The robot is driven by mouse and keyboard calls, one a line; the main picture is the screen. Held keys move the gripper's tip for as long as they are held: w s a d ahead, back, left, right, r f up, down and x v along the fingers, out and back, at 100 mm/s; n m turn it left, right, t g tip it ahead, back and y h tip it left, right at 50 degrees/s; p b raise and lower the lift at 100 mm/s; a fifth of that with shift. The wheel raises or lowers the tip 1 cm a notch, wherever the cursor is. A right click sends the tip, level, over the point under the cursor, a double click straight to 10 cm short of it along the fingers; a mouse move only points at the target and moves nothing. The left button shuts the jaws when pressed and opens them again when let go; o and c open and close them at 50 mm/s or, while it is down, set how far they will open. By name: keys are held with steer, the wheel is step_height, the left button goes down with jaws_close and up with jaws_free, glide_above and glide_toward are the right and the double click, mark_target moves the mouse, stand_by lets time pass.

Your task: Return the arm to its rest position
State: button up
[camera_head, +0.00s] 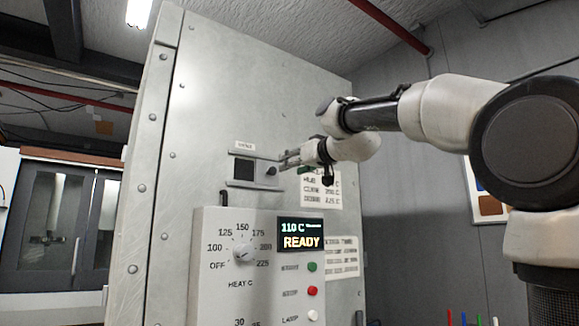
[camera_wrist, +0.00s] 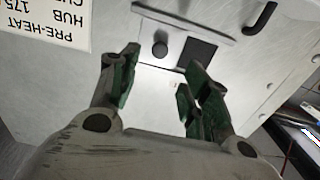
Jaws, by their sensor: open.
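My gripper (camera_head: 288,160) is at the end of my arm, which reaches in from the right in the head view. Its fingertips are close to the small sliding-door panel (camera_head: 254,171) on the grey booth wall. In the wrist view my gripper (camera_wrist: 160,85) is open, with nothing between its green-padded fingers. Beyond the fingers, the panel shows a round dark knob (camera_wrist: 160,48) and a dark square window (camera_wrist: 198,53). The fingers appear apart from the knob.
Below the panel, a control box (camera_head: 214,285) has a heat dial (camera_head: 243,251) and a display (camera_head: 301,235) reading 110 C READY. A green, a red and a white button sit under it. Printed signs (camera_head: 322,190) are on the wall behind my gripper. A red pipe (camera_head: 395,25) runs overhead.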

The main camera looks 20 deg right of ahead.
stand_by(0.4)
steer(key=s+d+f+m+g+h, duration=0.1)
steer(key=s+f+g, duration=0.3)
steer(key=f, duration=0.9)
steer(key=s+d+f+m+g+h, duration=0.15)
steer(key=s+f+g, duration=0.25)
steer(key=f, duration=0.9)
steer(key=s+d+f+g+h, duration=0.1)
steer(key=s+d+f, duration=0.3)
steer(key=s+f, duration=0.7)
steer(key=s+d+f+m+g+h, duration=0.1)
steer(key=s+d+f+g, duration=0.3)
steer(key=s+f, duration=0.8)
steer(key=s+d+h, duration=0.1)
steer(key=s, duration=0.2)
